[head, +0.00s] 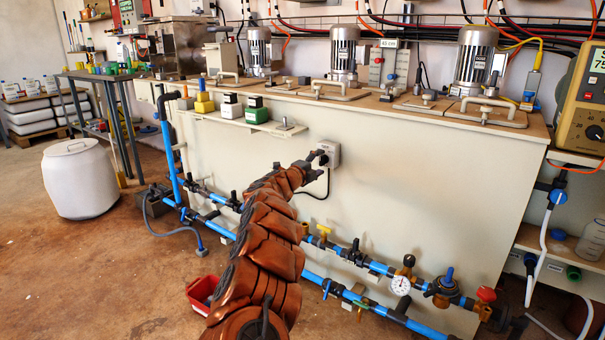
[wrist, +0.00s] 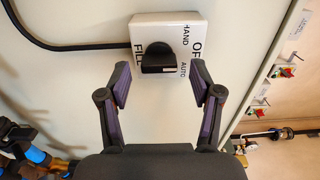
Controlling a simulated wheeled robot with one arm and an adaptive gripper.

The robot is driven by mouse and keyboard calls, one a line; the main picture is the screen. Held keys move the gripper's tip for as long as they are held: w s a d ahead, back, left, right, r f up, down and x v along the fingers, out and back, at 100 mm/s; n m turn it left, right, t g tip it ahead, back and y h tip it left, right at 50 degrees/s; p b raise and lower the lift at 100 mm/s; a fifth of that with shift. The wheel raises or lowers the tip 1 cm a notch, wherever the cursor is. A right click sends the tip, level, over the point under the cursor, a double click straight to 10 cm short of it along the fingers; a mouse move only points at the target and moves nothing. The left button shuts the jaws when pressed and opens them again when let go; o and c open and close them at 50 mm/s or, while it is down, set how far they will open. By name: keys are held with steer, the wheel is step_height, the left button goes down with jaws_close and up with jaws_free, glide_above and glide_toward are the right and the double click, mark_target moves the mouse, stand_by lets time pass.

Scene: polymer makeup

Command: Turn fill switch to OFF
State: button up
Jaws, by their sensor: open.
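The fill switch is a white box (wrist: 182,30) with a black rotary knob (wrist: 157,57) on the cream tank wall. In the wrist view its face appears turned sideways, with the words FILL, HAND, OFF and AUTO around the knob. I cannot tell surely which word the knob points to. My gripper (wrist: 160,72) is open and empty, one finger on each side of the knob and apart from it. In the head view the white box (head: 334,154) is partly hidden behind my gripper (head: 318,158), which is right in front of it.
A black cable leaves the box. Blue pipes with valves (head: 325,243) run low along the tank wall (head: 440,190). Red switches (wrist: 287,72) show at right in the wrist view. A white drum (head: 78,185) stands at left.

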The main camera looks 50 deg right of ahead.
steer(key=a, duration=1)
steer(key=shift+s+a, duration=0.15)
steer(key=shift+a, duration=0.05)
stand_by(0.4)
stand_by(0.3)
